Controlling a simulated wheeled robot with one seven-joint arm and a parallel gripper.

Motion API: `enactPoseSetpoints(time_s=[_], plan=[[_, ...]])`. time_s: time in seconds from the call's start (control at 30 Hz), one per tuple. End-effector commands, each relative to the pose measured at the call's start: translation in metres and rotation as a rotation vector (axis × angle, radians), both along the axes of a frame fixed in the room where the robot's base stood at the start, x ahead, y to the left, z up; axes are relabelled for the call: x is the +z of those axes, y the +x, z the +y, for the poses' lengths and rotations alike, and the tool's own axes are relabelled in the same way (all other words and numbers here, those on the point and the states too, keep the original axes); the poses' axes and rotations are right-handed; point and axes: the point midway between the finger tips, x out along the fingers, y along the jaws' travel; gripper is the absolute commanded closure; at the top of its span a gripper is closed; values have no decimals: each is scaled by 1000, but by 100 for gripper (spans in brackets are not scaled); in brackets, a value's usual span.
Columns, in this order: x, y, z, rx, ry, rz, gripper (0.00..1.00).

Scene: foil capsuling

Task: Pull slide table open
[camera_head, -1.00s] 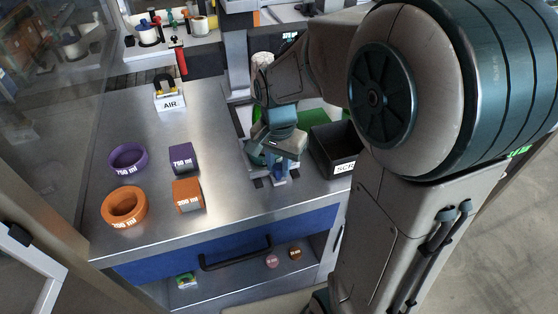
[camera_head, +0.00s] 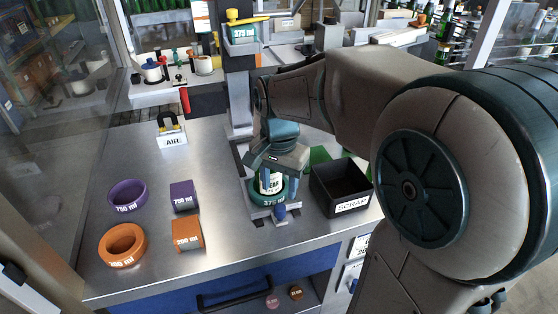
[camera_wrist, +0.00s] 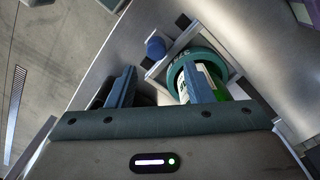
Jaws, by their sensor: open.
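The slide table (camera_head: 259,214) sits at the foot of the grey machine column, with a blue knob (camera_head: 280,212) at its front edge. The knob also shows in the wrist view (camera_wrist: 155,47). A teal ring marked 375 (camera_head: 262,198) is on the slide table, around a green bottle with a white label (camera_head: 270,183). The bottle also shows in the wrist view (camera_wrist: 216,84), partly behind a finger. My gripper (camera_wrist: 160,86) is open and empty. It is above the slide table, close to the bottle and ring; no finger is around the knob.
A black SCRAP bin (camera_head: 341,187) stands just right of the slide table. Purple and orange rings (camera_head: 122,245) and blocks (camera_head: 187,234) lie on the left. An AIR unit (camera_head: 172,138) stands behind them. The steel bench (camera_head: 225,225) is clear between.

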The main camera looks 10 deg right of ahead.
Motion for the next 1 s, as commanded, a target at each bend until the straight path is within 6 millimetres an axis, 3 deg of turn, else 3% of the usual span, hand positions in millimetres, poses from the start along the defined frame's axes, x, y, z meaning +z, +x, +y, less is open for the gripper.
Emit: enactPoseSetpoints(time_s=[0.2, 0.4, 1.0], plan=[[47, 1, 0, 0, 1, -3, 53], [71, 0, 0, -1, 1, -1, 53], [74, -3, -1, 14, 0, -6, 53]])
